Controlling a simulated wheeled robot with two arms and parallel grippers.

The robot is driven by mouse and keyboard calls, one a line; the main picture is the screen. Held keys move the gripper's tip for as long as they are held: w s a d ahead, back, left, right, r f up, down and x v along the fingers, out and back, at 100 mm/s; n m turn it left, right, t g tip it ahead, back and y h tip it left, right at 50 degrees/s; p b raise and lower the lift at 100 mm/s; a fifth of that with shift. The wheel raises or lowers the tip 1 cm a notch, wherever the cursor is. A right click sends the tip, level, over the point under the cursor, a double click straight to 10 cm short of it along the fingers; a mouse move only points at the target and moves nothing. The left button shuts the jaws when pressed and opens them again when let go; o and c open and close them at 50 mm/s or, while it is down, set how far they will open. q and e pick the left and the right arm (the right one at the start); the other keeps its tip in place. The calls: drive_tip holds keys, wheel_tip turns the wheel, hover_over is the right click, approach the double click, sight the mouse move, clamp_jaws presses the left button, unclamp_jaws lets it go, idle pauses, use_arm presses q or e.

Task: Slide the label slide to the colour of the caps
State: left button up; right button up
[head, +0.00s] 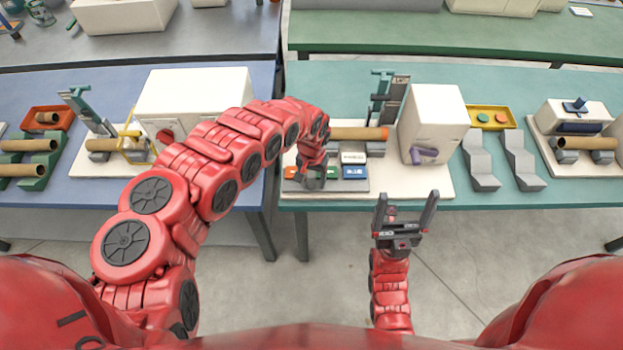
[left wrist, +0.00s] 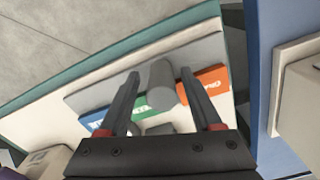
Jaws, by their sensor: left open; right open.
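A plate with coloured labels lies at the front of the winder on the teal table. The orange label (left wrist: 208,80) and blue label (head: 355,172) are at its ends, with the green label (left wrist: 141,106) between. The slide's grey knob (left wrist: 161,84) stands between the green and orange labels in the left wrist view. My left gripper (head: 314,184) is open, with one finger on each side of the knob; contact is unclear. A brown tube (head: 355,133) on the winder has an orange cap (head: 385,133) at its right end. My right gripper (head: 405,205) is open and empty before the table.
A yellow tray (head: 470,117) holds a green disc (head: 483,117) and an orange disc (head: 501,118). A white box (head: 433,115) with a purple handle (head: 424,155) stands right of the tube. Grey V-shaped rests (head: 481,165) stand further right. A blue table adjoins at left.

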use_arm(q)
drive_tip(key=shift+a+f, duration=0.1)
drive_tip(key=shift+f, duration=0.35)
clamp_jaws()
idle(1.2)
